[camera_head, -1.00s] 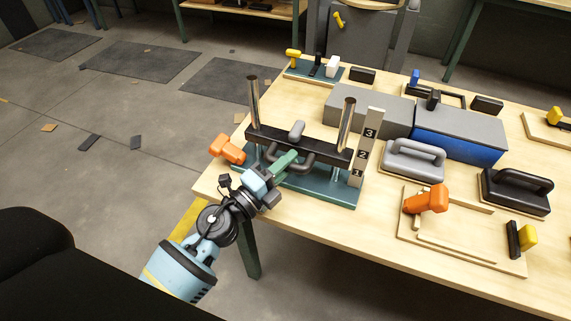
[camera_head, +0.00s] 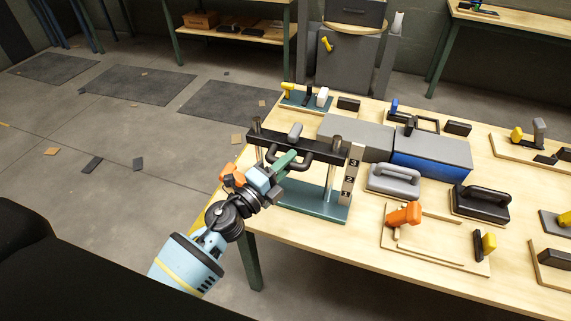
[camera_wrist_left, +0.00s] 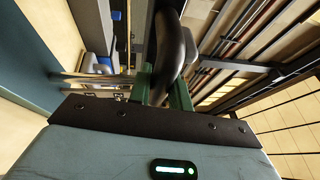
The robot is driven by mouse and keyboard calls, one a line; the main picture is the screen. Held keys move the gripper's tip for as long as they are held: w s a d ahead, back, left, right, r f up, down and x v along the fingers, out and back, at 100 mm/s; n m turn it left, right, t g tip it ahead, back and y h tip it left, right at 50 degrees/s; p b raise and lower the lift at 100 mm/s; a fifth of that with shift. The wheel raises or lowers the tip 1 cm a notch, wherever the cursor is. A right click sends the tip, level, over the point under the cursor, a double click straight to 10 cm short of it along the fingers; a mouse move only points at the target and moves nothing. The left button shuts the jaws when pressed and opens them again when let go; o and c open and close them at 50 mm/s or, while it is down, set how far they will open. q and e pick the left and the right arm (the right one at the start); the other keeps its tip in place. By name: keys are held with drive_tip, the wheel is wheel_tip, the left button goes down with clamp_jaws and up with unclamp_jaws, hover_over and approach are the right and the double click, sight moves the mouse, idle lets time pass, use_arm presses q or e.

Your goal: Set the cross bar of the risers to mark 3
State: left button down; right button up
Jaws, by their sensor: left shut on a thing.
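The black cross bar (camera_head: 318,149) spans the two metal risers near their tops, with a grey knob (camera_head: 295,131) on it. Its right end is beside the upper part of the mark plate (camera_head: 347,185), around the 3; the exact level is hard to tell. The risers stand on a green base (camera_head: 312,206). My left gripper (camera_head: 287,160) is shut on the bar's dark looped handle (camera_head: 303,158). In the left wrist view its green fingers (camera_wrist_left: 163,90) are on either side of the handle (camera_wrist_left: 172,45). My right gripper is not in view.
A grey and blue box (camera_head: 432,150) and a grey handled block (camera_head: 393,180) stand to the right. A jig with an orange handle (camera_head: 404,215) lies nearer. The table's left edge is below my arm.

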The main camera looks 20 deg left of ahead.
use_arm(q)
drive_tip(key=shift+w+r, duration=0.1)
drive_tip(key=shift+r, duration=0.3)
drive_tip(key=c, duration=1.3)
unclamp_jaws()
drive_tip(key=shift+f, duration=0.1)
drive_tip(key=b+v, duration=0.1)
drive_tip(key=v, duration=0.7)
